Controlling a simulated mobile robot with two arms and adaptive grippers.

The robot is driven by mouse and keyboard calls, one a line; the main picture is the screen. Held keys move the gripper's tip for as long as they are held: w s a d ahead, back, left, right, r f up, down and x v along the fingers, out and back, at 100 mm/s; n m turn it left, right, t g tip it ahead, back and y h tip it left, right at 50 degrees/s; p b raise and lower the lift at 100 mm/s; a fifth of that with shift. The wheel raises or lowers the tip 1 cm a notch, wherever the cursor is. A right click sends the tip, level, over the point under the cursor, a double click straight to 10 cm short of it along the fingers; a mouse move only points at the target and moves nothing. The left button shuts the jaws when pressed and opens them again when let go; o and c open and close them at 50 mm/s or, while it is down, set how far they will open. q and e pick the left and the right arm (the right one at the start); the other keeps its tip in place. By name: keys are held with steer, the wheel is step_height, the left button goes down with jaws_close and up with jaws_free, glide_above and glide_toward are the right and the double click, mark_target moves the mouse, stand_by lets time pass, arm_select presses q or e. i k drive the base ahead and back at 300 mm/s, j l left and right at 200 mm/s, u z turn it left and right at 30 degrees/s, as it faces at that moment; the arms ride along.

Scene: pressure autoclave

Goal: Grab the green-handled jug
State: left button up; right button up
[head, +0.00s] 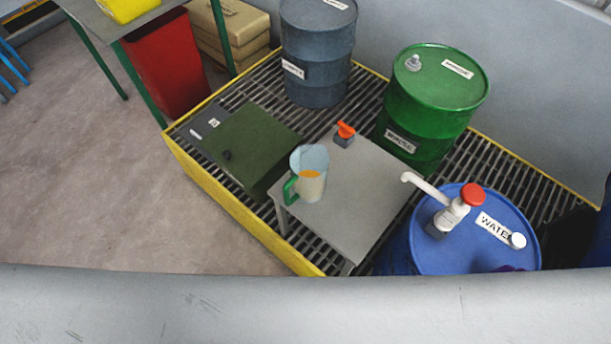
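The jug (311,186) is clear with a green handle (290,190) on its left side. It stands upright on the left part of a small grey table (352,205), and something orange shows inside it. Neither of my grippers is in the head view.
The table stands on a yellow-edged grating (232,208). Around it are a blue water drum (470,255) with a white pump, a green drum (433,98), a grey-blue drum (318,50) and a dark green box (250,145). A small orange-topped item (345,133) sits at the table's back corner.

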mark_target(308, 163)
steer(key=j, duration=0.4)
steer(key=k+j+z, duration=0.15)
steer(key=j, duration=0.25)
steer(key=k+j, duration=0.1)
steer(key=j, duration=0.3)
steer(key=i+z, duration=0.05)
